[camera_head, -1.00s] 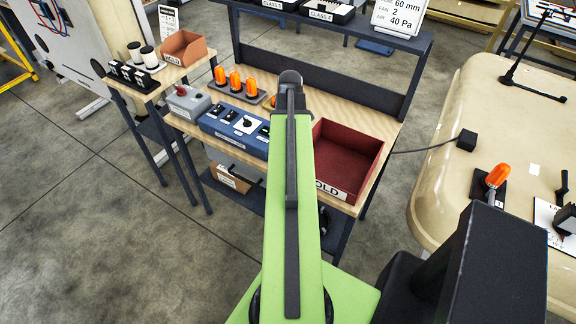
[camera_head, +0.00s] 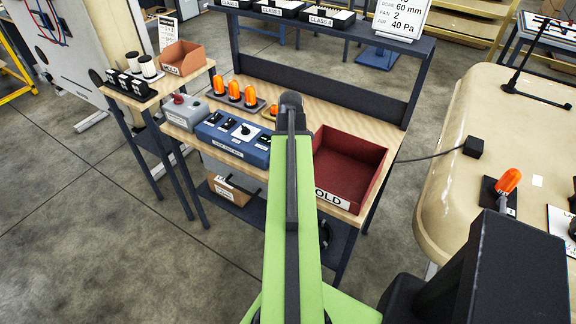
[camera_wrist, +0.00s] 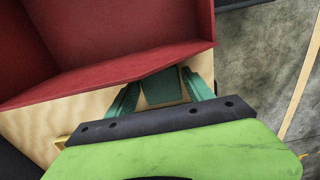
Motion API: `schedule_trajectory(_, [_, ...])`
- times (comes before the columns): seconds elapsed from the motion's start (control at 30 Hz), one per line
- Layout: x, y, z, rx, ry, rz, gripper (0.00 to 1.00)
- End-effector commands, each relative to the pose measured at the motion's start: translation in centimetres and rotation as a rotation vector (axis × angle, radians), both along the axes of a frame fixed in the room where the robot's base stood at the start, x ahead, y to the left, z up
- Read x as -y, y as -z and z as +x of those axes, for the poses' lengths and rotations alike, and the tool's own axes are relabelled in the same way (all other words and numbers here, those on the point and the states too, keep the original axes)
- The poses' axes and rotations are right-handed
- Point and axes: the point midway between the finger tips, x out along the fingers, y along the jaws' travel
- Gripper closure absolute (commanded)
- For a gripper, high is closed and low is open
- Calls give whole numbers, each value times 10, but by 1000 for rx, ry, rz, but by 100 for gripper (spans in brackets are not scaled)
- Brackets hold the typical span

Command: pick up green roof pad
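A dark green pad with a tan lower edge, seemingly the green roof pad (camera_wrist: 166,87), lies just outside the wall of the red HOLD bin. It shows in the wrist view, over the wooden top. My gripper (camera_wrist: 163,79) has its two teal fingers apart, one on each side of the pad. Narrow strips of wood seem to show between fingers and pad; I cannot tell whether the tips touch it. In the head view my green arm covers the pad and the gripper.
The red HOLD bin (camera_head: 350,168) stands right of my arm on the wooden workbench (camera_head: 302,118). A blue switch box (camera_head: 232,137), a grey button box (camera_head: 184,111) and orange lamps (camera_head: 234,90) stand to the left. A beige cab roof (camera_head: 455,150) is at the right.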

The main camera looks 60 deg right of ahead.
Motion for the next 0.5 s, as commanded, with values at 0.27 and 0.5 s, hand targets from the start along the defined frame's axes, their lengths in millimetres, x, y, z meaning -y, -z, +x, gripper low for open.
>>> schedule_trajectory(0.27, [0, 0, 0, 0, -1, 0, 78])
schedule_trajectory(0.5, [0, 0, 0, 0, -1, 0, 94])
